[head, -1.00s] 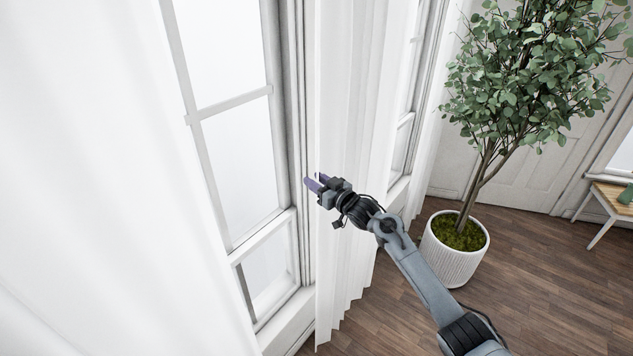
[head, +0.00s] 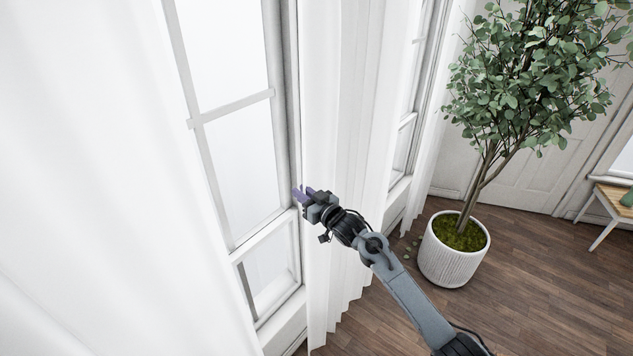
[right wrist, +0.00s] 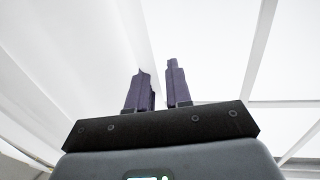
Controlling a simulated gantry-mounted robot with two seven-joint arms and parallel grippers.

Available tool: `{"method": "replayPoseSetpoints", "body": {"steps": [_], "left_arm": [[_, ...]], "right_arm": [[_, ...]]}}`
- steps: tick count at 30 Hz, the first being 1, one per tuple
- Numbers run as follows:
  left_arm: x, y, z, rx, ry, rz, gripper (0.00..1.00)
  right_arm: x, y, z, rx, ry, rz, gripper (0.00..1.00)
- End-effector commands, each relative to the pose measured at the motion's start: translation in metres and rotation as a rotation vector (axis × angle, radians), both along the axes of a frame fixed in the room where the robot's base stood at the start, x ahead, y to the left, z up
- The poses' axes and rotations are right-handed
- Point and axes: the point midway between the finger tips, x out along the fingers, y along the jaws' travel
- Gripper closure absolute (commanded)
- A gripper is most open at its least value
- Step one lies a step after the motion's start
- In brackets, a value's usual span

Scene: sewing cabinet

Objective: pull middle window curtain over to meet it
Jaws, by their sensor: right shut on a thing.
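The middle window curtain (head: 345,110) is white and pleated and hangs at the right side of the window in the head view. My right gripper (head: 304,193) is at the curtain's left edge, shut on it, its purple fingers pointing left. In the right wrist view the two fingers (right wrist: 158,90) stand a little apart, with white cloth (right wrist: 110,45) at and behind the left one. Another white curtain (head: 90,180) fills the left of the head view. Window glass shows between the two curtains. My left gripper is not in view.
The window (head: 235,130) has a white frame and sill. A potted tree (head: 455,255) stands on the wooden floor right of my right arm. A small wooden bench (head: 610,205) is at the far right. Floor between them is clear.

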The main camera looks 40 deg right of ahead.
Motion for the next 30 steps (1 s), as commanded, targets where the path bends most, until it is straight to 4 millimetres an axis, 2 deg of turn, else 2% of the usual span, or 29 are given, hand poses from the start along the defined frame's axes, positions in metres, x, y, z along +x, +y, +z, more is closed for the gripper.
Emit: {"method": "replayPoseSetpoints", "body": {"steps": [1, 6, 15, 22, 30], "left_arm": [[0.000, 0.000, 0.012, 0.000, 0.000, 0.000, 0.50], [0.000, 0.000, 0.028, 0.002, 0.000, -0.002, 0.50], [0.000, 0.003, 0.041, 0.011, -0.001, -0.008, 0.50], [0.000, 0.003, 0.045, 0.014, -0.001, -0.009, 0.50], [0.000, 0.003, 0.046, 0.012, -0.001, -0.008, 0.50]], "right_arm": [[-0.004, 0.020, 0.005, 0.004, 0.000, 0.006, 1.00], [-0.017, 0.074, 0.005, 0.005, -0.001, 0.006, 1.00], [-0.037, 0.154, 0.004, 0.004, -0.003, 0.003, 1.00], [-0.046, 0.188, 0.003, 0.001, -0.003, 0.002, 1.00], [-0.049, 0.199, 0.002, -0.001, -0.004, 0.001, 1.00]]}}
